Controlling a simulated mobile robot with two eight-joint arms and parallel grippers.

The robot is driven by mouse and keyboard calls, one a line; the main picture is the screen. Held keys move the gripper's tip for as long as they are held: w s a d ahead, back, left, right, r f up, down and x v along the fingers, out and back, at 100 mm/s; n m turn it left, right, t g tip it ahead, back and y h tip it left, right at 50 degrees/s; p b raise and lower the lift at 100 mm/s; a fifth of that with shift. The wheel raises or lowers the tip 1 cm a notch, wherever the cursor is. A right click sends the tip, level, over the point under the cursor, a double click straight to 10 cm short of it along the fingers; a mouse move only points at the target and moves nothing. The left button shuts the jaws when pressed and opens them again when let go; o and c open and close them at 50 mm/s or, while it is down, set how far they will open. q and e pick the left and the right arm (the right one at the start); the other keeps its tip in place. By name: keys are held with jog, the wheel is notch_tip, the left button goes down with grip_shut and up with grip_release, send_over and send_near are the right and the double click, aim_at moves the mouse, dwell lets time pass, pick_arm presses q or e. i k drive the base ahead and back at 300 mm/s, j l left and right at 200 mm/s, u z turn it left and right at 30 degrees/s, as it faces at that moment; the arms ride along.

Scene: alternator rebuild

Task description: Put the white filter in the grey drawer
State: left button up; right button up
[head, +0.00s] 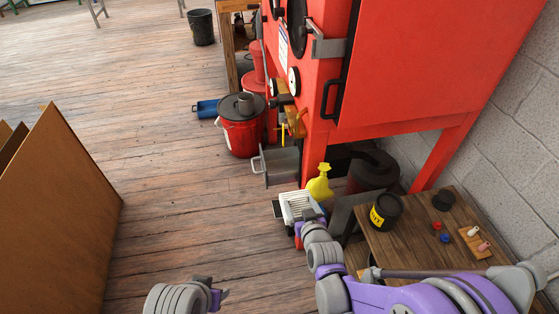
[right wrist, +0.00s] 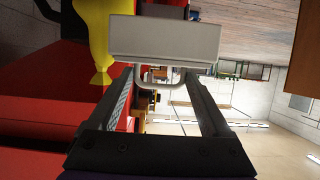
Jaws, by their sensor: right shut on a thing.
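The white filter (head: 297,204) is a pale ribbed block low in front of the red cabinet. My right gripper (head: 308,219) is at its near side. In the right wrist view, the right gripper (right wrist: 160,78) has its fingers on either side of a grey U-shaped handle on the pale filter (right wrist: 163,38). The grey drawer (head: 283,163) sticks out open from the cabinet's left side, just beyond the filter, with its handle facing left. Its inside is hard to see. My left gripper (head: 217,294) is at the bottom edge, away from both; its jaws are unclear.
A red bucket (head: 241,135) with a dark lid stands behind the drawer. A low wooden table (head: 411,240) with a black can (head: 386,211) is at right. The floor (head: 185,190) left of the drawer is clear.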

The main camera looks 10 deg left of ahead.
aim_at(281, 172)
jog(key=i+j, duration=0.2)
jog(key=i, duration=0.2)
jog(key=i+j, duration=0.2)
jog(key=i, duration=0.25)
